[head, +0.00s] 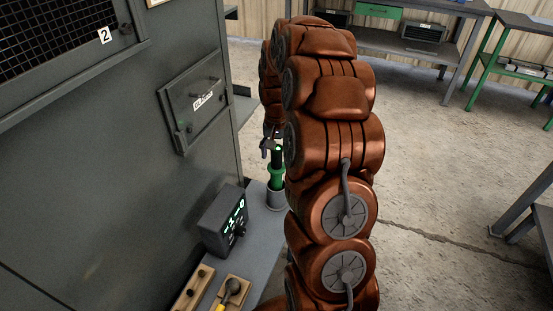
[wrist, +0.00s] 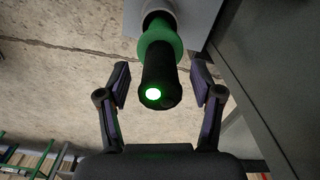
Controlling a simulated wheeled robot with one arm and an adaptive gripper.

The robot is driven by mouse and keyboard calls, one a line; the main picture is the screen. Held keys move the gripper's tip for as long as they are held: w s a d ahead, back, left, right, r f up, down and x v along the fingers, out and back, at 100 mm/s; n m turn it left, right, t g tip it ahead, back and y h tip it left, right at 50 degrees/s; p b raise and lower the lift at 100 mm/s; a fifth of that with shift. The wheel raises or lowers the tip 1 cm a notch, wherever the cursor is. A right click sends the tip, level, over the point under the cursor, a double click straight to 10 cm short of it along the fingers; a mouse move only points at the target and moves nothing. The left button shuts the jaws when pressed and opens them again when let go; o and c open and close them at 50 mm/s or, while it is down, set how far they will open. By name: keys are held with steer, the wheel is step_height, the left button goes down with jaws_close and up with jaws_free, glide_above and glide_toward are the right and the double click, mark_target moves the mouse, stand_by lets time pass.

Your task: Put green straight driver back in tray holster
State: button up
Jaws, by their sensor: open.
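The green straight driver (head: 276,178) stands upright in a grey cup-like holster (head: 276,200) at the far end of the grey shelf. In the wrist view, the driver's black handle (wrist: 160,75) has a glowing green end, with a green collar beyond it and the pale holster (wrist: 150,8) behind. My gripper (wrist: 160,70) is open, with one finger on each side of the handle and visible gaps between. In the head view, my gripper (head: 269,147) is at the top of the driver, partly hidden by my arm.
A dark box with a green lit display (head: 224,220) stands on the grey shelf (head: 262,238). Wooden blocks (head: 193,287) and a yellow-handled tool (head: 222,305) are nearer. The grey cabinet (head: 100,180) rises close on the left. Open floor (head: 430,170) lies right; benches stand behind.

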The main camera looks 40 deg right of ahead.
step_height(320, 180, up, 9)
steer(key=shift+f, duration=0.1)
stand_by(0.6)
steer(key=s+a+r+n, duration=0.25)
steer(key=s+a, duration=0.35)
steer(key=a, duration=0.4)
steer(key=s+a+f+n+g, duration=0.1)
steer(key=s+a+n, duration=0.1)
steer(key=s+a, duration=0.5)
steer(key=s+a+n+g, duration=0.1)
steer(key=s+a+n, duration=0.15)
steer(key=s, duration=0.85)
steer(key=s+a+f+n+g, duration=0.1)
steer(key=s+a+n, duration=0.1)
steer(key=s+a, duration=0.45)
step_height(320, 180, up, 15)
steer(key=d+t+p, duration=0.1)
steer(key=p, duration=1.3)
steer(key=shift+s+d, duration=0.3)
steer(key=shift+s, duration=0.15)
steer(key=shift+r, duration=0.1)
